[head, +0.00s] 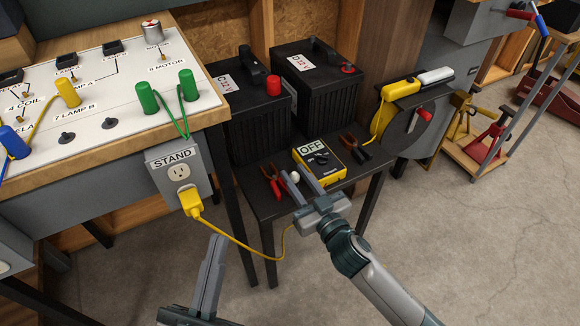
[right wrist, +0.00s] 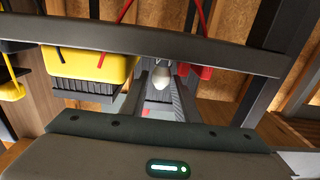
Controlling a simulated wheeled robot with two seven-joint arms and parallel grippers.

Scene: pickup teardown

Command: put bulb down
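The bulb (head: 294,177) is small and pale. It sits between the fingertips of my right gripper (head: 294,174), over the front part of the dark shelf (head: 258,203). In the right wrist view the bulb (right wrist: 161,76) fills the gap between the two fingertips, its narrow end toward the shelf's edge. I cannot tell whether it touches the shelf. My left gripper (head: 217,238) is at the bottom of the head view, its fingers together and empty, apart from the shelf.
Two black batteries (head: 315,85) stand behind. The test bench (head: 215,112) with a yellow plug and cord (head: 191,203) is left.

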